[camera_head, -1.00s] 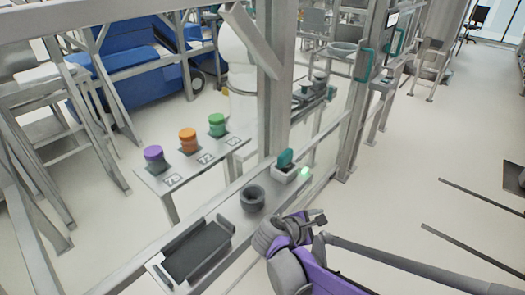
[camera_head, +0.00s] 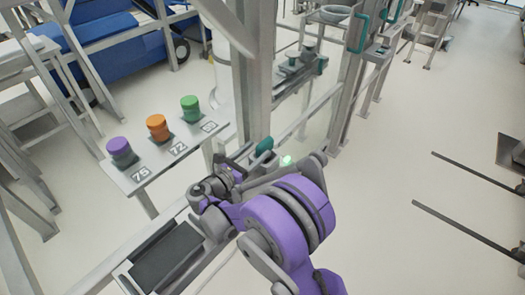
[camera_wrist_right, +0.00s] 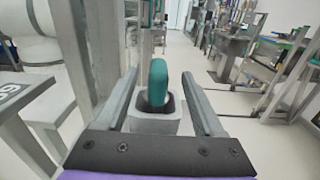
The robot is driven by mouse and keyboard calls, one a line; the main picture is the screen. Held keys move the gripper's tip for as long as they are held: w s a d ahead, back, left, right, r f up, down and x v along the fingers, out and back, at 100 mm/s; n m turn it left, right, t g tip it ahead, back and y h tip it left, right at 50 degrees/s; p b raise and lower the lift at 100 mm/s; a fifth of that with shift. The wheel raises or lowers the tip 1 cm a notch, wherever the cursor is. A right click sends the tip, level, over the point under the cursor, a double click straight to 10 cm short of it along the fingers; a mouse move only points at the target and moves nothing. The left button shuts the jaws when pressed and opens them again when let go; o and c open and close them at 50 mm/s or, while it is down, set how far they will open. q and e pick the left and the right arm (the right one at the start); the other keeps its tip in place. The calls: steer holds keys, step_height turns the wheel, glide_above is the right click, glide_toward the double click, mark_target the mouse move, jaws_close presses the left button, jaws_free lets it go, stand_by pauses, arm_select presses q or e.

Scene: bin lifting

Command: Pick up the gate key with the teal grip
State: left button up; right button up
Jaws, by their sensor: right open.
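The gate key's teal grip (camera_head: 264,146) stands up from its pale holder on the rail, partly hidden behind my right arm in the head view. In the right wrist view the teal grip (camera_wrist_right: 157,83) stands upright in a dark slot of the grey block-like holder (camera_wrist_right: 154,122). My right gripper (camera_wrist_right: 165,90) is open, its two fingers pointing ahead with the grip and holder showing between them. I cannot tell whether they touch the grip. In the head view my right gripper (camera_head: 240,165) is next to the grip. My left gripper is out of view.
A green light (camera_head: 287,160) glows beside the holder. A dark tray (camera_head: 168,258) lies on the rail nearer me. Purple (camera_head: 119,147), orange (camera_head: 157,122) and green (camera_head: 190,103) capped pieces stand on a numbered shelf. A metal post (camera_head: 258,80) rises close behind the grip.

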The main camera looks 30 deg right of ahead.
mark_target(272, 137)
steer(key=x, duration=0.3)
steer(key=shift+w, duration=0.15)
steer(key=p+x, duration=0.1)
steer(key=x, duration=0.3)
steer(key=shift+d+p, duration=0.2)
steer(key=shift+p, duration=0.2)
steer(key=shift+w+d+f, duration=0.1)
steer(key=shift+w+d, duration=0.2)
steer(key=shift+d, duration=0.1)
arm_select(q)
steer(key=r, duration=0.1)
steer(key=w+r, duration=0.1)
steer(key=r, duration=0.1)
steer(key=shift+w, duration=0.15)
arm_select(e)
steer(key=shift+s, duration=0.15)
steer(key=shift+a, duration=0.1)
steer(key=shift+c, duration=1.3)
jaws_close()
